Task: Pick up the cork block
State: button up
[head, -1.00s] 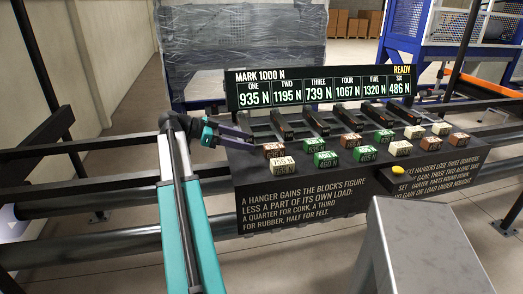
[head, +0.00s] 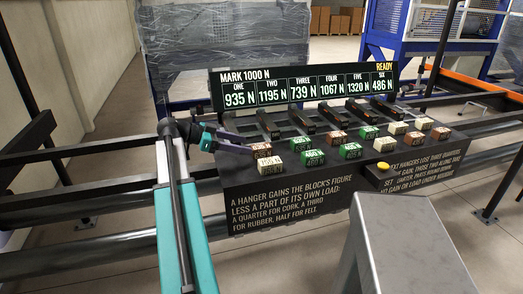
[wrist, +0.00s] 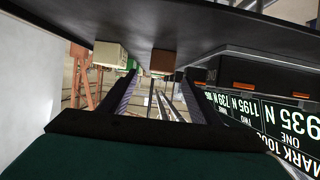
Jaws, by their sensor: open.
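Brown, cream and green blocks with printed figures sit in rows on a black console; I cannot read which material is cork. The nearest brown block (head: 262,149) is at the left end, with a cream block (head: 272,169) just in front of it. My gripper (head: 248,146) reaches in from the left, its tips close to the brown block. In the wrist view, which is upside down, my gripper (wrist: 160,98) is open and empty. The brown block (wrist: 162,62) shows ahead between the fingers, and the cream block (wrist: 110,55) is off to the left. Contact is not visible.
The black console (head: 300,205) carries printed text, a yellow button (head: 383,166) and dark hangers (head: 302,121) behind the blocks. A display board (head: 305,85) stands at the back. Green blocks (head: 300,143) sit close by on the right. Black rails run left of the console.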

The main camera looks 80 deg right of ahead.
aim_at(258, 146)
jog(key=shift+p+x, duration=0.3)
jog(key=shift+x, duration=1.6)
jog(key=shift+s, duration=0.1)
jog(key=shift+s+d+f+p, duration=0.1)
jog(key=shift+s+d+p, duration=0.2)
jog(key=shift+s+p, duration=0.15)
jog(key=shift+p+x, duration=0.6)
jog(key=shift+x, duration=1.4)
jog(key=shift+w, duration=0.1)
jog(key=c, duration=1.1)
